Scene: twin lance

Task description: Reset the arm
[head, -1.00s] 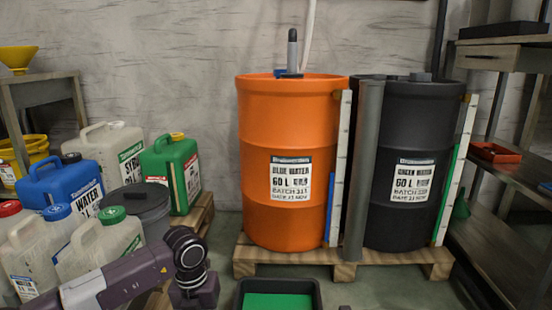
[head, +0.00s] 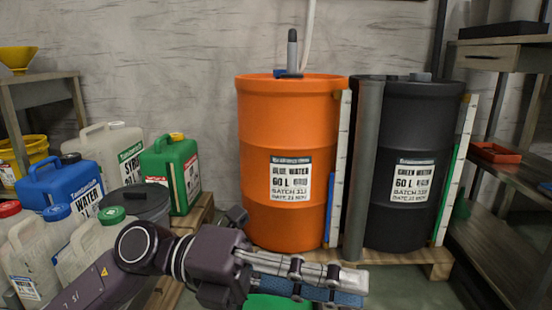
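My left arm comes in from the lower left, across the front of the jerrycans. Its gripper (head: 350,284) points right, low in front of the orange drum (head: 262,125). I see its grey finger links and a blue textured pad from the side. One finger may cover the other, so the gap between them cannot be judged. No held object shows. My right gripper is not in view.
A black drum (head: 425,120) stands right of the orange one on a wooden pallet (head: 437,262). Several jerrycans, including a blue one (head: 62,187) and a green one (head: 165,180), crowd the left. Something green (head: 278,303) shows below my gripper. A shelf (head: 510,235) stands right.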

